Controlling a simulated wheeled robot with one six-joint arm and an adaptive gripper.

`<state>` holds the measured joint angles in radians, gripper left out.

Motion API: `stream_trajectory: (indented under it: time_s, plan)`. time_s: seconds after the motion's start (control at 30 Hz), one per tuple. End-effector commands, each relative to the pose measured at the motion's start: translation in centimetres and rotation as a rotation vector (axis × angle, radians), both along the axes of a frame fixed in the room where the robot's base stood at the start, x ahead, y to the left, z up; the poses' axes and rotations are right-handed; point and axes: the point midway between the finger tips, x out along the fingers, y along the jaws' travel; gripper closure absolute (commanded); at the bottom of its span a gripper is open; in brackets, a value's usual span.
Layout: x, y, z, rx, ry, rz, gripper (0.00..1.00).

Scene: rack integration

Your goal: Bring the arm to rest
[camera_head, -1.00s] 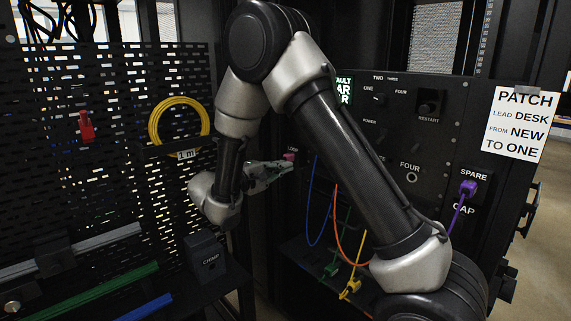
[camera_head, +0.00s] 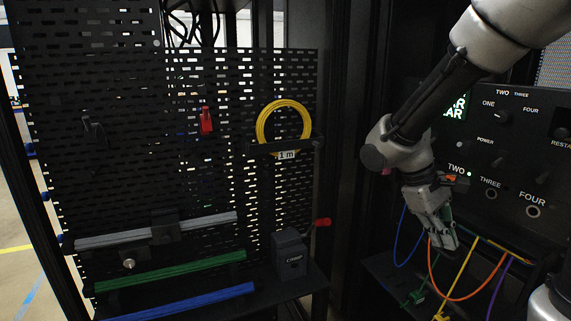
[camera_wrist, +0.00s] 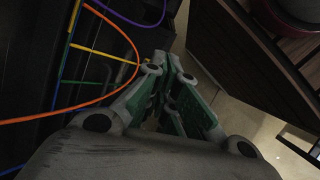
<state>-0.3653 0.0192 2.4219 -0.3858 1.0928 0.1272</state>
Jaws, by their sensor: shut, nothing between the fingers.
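My gripper (camera_head: 447,238) hangs below my bent arm in the head view, fingers pointing down, in front of the black patch panel (camera_head: 500,165) on the right. In the wrist view my gripper (camera_wrist: 172,75) shows its green-padded fingers shut with nothing between them. Cables pass behind it in the head view: a blue cable (camera_head: 405,245), an orange cable (camera_head: 462,297) and a yellow cable (camera_head: 462,275). I cannot tell whether the gripper touches any cable.
A perforated board (camera_head: 110,160) on the left carries a yellow cable coil (camera_head: 262,125), a red tool (camera_head: 207,120) and coloured bars. A crimp block (camera_head: 289,258) with a red-tipped lever stands on the shelf. The wrist view shows open floor (camera_wrist: 245,120) beyond the fingers.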

Motion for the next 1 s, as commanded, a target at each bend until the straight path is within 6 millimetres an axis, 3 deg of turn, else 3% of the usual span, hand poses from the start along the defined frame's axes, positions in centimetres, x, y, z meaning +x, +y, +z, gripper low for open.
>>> stream_trajectory:
  time_s: [0.2, 0.4, 0.63, 1.0]
  plan:
    - [-4.9, 0.2, 3.7, 0.333, -0.261, -0.188, 1.0]
    - [-8.0, -0.7, 7.3, 0.477, -0.505, -0.339, 1.0]
    - [-9.5, -2.6, 10.1, 0.488, -0.663, -0.391, 1.0]
    - [-9.6, -2.9, 10.2, 0.482, -0.667, -0.405, 1.0]
